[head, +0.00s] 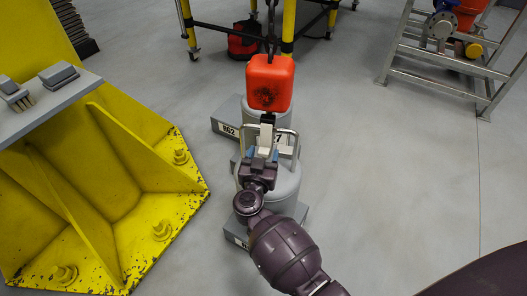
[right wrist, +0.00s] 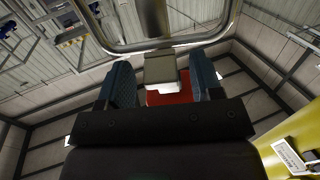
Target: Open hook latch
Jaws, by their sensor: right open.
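The red-orange hook block (head: 270,82) hangs on a dark chain in the head view, with a black swivel and a pale hook (head: 267,135) below it. My right gripper (head: 262,154) is just below and in front of the hook, its jaws open. In the right wrist view, a grey-brown block with a white part (right wrist: 160,68) shows between the open fingers of the right gripper (right wrist: 161,72), with red behind. I cannot tell whether the fingers touch it. The latch is not clearly distinguishable and is partly hidden by the gripper. My left gripper is not in view.
A grey cylindrical weight (head: 285,190) with a metal handle (head: 296,142) stands under the hook; the handle also crosses the wrist view (right wrist: 190,42). A yellow steel bracket (head: 100,190) with a grey shelf stands left. A pipe rack (head: 440,75) stands far right. Floor at right is clear.

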